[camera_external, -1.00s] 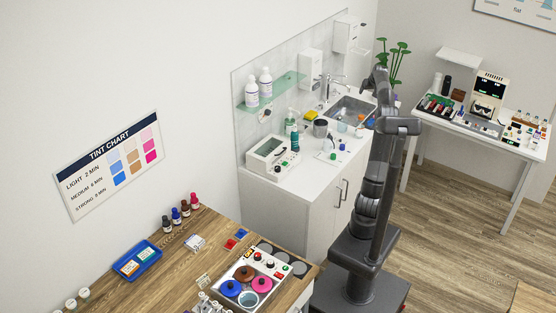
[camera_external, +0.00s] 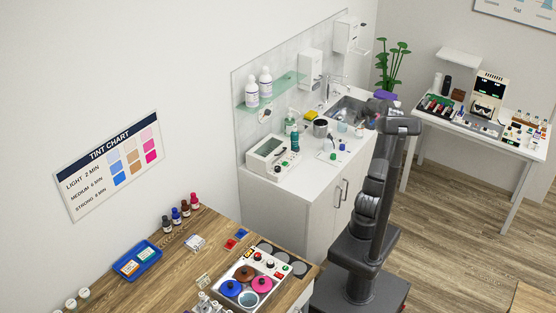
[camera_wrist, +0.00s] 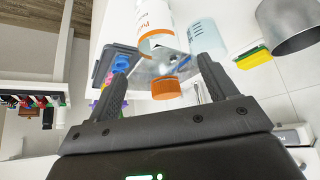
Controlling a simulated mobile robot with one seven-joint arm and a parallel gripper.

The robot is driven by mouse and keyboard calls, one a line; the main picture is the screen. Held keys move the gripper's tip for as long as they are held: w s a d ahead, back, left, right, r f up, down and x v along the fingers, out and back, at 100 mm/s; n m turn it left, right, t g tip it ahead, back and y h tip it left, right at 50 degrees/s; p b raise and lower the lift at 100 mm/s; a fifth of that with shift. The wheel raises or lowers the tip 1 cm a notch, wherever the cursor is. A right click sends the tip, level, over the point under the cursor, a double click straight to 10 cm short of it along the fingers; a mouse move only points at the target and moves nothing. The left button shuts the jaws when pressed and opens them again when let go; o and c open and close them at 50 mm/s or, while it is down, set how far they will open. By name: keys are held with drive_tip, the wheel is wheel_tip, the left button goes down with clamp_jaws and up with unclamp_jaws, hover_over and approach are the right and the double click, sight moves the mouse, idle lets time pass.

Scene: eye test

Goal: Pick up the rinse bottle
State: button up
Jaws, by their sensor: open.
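A white bottle (camera_wrist: 152,16) with orange lettering shows at the top of the wrist view; I take it to be the rinse bottle, though its label is not fully readable. An orange cap (camera_wrist: 165,89) lies in line below it, between the fingers in the picture, and looks like its cap. My gripper (camera_wrist: 163,85) is open and empty, its fingers on either side of the cap. No contact is visible. In the external view my dark wrist is low by the sink and mostly hides the gripper; an orange spot (camera_external: 370,123) shows beside it.
A light blue cup-like vessel (camera_wrist: 205,38) stands close right of the bottle. A yellow sponge (camera_wrist: 253,58) and a metal cup (camera_wrist: 290,25) are further right. A dark tray (camera_wrist: 112,65) with coloured things is left. The sink (camera_external: 350,108) is behind.

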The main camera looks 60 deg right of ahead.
sight(362, 122)
drive_tip(key=x, duration=0.5)
drive_tip(key=shift+f, duration=0.1)
drive_tip(key=c, duration=1.1)
drive_tip(key=shift+c, duration=0.2)
